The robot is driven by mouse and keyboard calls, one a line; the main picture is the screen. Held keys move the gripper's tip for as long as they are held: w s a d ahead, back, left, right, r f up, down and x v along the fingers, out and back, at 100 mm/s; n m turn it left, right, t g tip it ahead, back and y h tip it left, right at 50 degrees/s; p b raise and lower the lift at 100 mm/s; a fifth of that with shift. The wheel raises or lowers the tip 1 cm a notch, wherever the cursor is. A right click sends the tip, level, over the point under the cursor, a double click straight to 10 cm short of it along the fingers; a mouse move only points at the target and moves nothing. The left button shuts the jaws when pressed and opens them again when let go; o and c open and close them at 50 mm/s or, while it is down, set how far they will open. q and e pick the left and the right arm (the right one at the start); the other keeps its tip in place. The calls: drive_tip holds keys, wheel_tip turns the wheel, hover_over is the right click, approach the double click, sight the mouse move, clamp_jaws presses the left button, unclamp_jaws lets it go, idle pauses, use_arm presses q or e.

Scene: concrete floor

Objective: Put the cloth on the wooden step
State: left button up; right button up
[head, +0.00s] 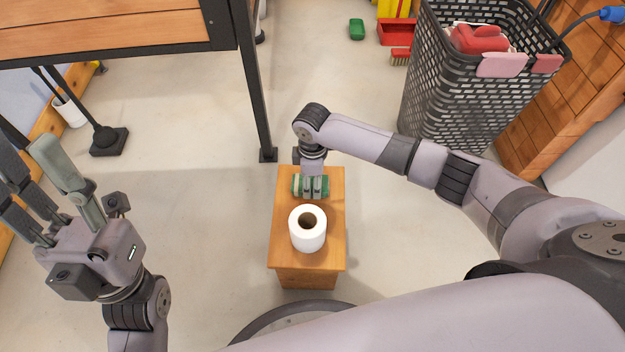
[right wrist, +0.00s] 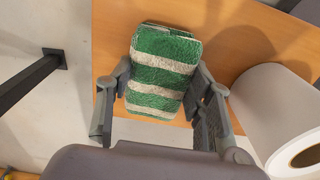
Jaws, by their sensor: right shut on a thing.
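The cloth (head: 298,185) is a folded bundle with green and white stripes. It also shows in the right wrist view (right wrist: 163,72). My right gripper (head: 313,191) is shut on it, one finger on each side. The cloth is over the far half of the wooden step (head: 327,258), a small brown wooden block on the floor. I cannot tell whether the cloth touches the top or hangs just above it. My left gripper (head: 45,175) is open and empty at the left, far from the step.
A white paper roll (head: 308,238) stands upright on the near half of the step, close to the cloth. A table (head: 115,35) with a dark leg is behind to the left. A dark laundry basket (head: 450,100) stands at the back right. Floor is clear around the step.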

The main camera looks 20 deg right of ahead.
drive_tip(key=shift+f, duration=0.15)
drive_tip(key=o, duration=1)
drive_tip(key=shift+o, duration=0.2)
